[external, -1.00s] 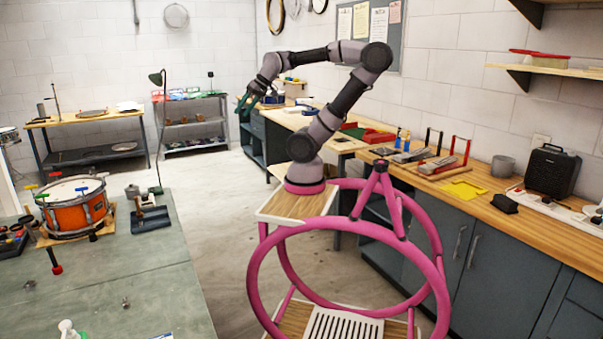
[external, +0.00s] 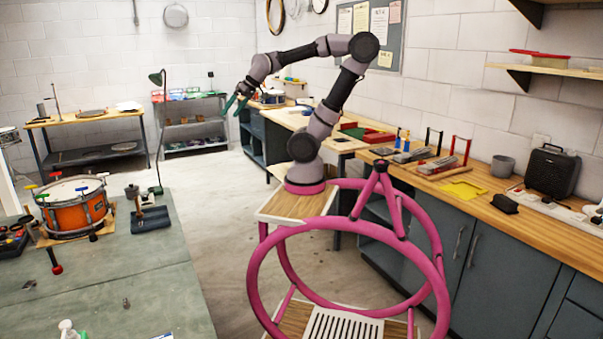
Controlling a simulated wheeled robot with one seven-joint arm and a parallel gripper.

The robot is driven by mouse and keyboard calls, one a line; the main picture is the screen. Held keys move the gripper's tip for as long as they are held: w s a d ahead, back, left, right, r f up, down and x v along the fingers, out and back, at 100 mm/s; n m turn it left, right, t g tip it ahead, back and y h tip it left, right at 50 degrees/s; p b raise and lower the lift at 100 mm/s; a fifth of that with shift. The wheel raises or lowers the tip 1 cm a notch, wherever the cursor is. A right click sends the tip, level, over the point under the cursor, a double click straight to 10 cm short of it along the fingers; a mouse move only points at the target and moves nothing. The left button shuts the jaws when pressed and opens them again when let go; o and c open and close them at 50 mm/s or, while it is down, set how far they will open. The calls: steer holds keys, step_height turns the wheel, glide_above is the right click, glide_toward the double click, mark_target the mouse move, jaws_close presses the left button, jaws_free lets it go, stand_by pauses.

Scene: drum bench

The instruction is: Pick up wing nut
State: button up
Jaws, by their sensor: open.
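Two small metal pieces lie on the green-grey bench top at the lower left: one piece (external: 126,303) near the middle of the bench and another piece (external: 29,285) further left. Either could be the wing nut; they are too small to tell apart. My gripper (external: 233,106) has green fingers, is open and looks empty. It hangs in the air beyond the bench's right edge, well apart from both pieces.
On the bench (external: 165,290) stand an orange drum (external: 75,216), a dark stand (external: 148,215), a red-tipped tool (external: 55,264) and a white bottle (external: 68,330). A wooden counter (external: 470,205) with tools runs along the right.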

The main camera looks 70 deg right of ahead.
steer(key=w+a+f+n, duration=0.4)
steer(key=w+a+n, duration=0.3)
steer(key=w, duration=0.3)
steer(key=w+a+f+n+t+y, duration=0.1)
steer(key=w+a+f+n, duration=0.3)
steer(key=a+f+n, duration=0.5)
steer(key=w+a+f+n, duration=0.5)
steer(key=a+f, duration=0.2)
steer(key=a, duration=0.5)
steer(key=n+y, duration=0.7)
steer(key=n, duration=1.9)
glide_toward(125, 301)
steer(key=shift+d+f, duration=0.15)
steer(key=shift+d, duration=0.45)
steer(key=shift+s+a+f+n, duration=0.2)
steer(key=shift+a+n, duration=0.1)
steer(key=shift+n, duration=0.1)
steer(key=x, duration=0.4)
steer(key=shift+w+a+f, duration=0.1)
steer(key=shift+w+a, duration=0.15)
steer(key=shift+r+x, duration=0.2)
steer(key=shift+x, duration=2.7)
steer(key=c, duration=1.4)
